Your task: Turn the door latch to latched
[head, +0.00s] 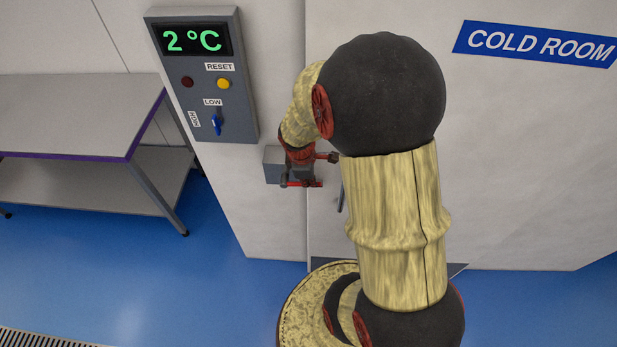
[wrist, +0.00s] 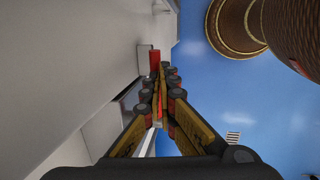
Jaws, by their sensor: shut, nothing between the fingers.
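The cold room door (head: 500,150) is a large pale panel that looks closed. The door latch is at its left edge, with a grey block (head: 272,165) beside my gripper (head: 302,178). A red piece (wrist: 155,60), which looks like the latch lever, shows beyond the fingertips in the wrist view. My gripper (wrist: 163,75) is shut, with nothing between its fingers, and its tips are close to the red piece. I cannot tell whether they touch it. The gripper hides much of the latch in the head view, so the lever's angle is unclear.
A control panel (head: 247,110) reading 2 °C, with buttons and a blue switch (head: 216,124), is on the wall left of the latch. A grey two-level table (head: 70,110) stands at the left. The blue floor (head: 130,260) in front is clear.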

